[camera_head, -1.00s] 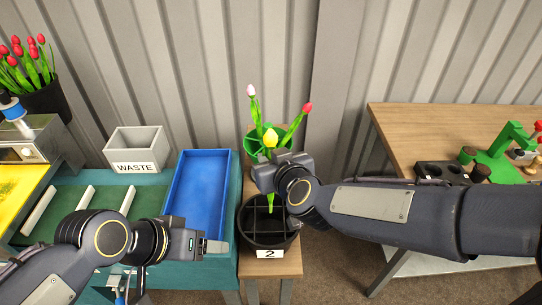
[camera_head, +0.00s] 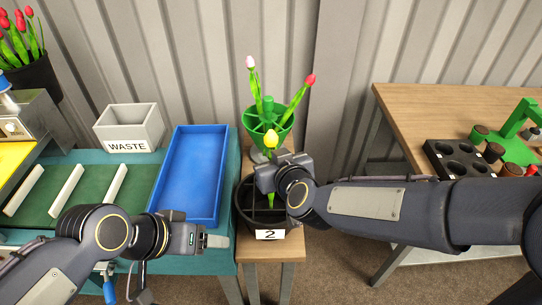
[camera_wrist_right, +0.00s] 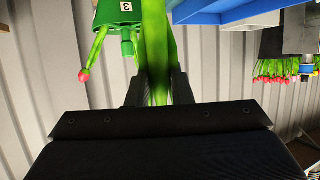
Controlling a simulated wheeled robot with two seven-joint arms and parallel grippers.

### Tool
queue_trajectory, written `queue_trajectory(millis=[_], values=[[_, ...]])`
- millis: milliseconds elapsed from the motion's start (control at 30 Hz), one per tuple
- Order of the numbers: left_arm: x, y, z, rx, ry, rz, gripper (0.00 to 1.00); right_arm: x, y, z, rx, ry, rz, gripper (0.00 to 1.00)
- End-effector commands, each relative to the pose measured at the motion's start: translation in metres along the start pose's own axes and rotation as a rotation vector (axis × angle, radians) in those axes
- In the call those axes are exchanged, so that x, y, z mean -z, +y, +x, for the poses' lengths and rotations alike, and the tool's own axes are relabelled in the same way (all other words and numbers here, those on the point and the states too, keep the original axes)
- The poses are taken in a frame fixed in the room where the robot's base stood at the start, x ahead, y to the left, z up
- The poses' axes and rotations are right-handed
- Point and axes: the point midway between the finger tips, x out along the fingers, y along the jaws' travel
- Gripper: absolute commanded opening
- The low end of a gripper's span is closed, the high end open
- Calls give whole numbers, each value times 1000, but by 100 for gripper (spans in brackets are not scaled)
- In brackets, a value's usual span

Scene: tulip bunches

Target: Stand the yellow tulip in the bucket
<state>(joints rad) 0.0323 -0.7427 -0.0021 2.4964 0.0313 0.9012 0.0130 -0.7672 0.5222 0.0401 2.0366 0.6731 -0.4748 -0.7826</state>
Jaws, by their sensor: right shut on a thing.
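The yellow tulip (camera_head: 271,139) is upright in my right gripper, its bloom above the jaws. In the right wrist view the right gripper (camera_wrist_right: 158,88) is shut on its green stem (camera_wrist_right: 155,45). In the head view the lower stem shows below the gripper, over the opening of the black bucket (camera_head: 240,208) marked 2. The bucket has dividers inside. I cannot tell whether the stem's end touches the bottom, and the gripper hides part of the bucket. My left gripper (camera_head: 216,241) is in front of the blue tray, seemingly empty; its jaw gap is unclear.
A green bucket (camera_head: 256,122) with a pink and a red tulip stands just behind the black one. The blue tray (camera_head: 222,170) and grey waste bin (camera_head: 129,128) are at the left. A wooden table (camera_head: 420,105) with a black holed block (camera_head: 450,165) is at the right.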

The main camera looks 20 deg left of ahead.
Motion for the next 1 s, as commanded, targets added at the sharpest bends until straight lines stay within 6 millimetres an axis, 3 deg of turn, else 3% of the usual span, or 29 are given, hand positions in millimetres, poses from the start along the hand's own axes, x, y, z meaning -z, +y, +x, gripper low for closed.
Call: queue_trajectory(millis=[100,400,900,933,1000], values=[[-6,-6,12,0,0,0,65,-16,0,7,0,-1,-1,7],[-14,-13,28,0,0,0,65,-37,0,16,0,-1,0,7],[-16,-14,32,0,0,0,65,-41,0,17,0,0,-1,7],[-16,-14,32,0,0,0,65,-41,0,17,0,0,-1,23],[-16,-14,32,0,0,0,65,-41,0,17,0,0,-1,32]])
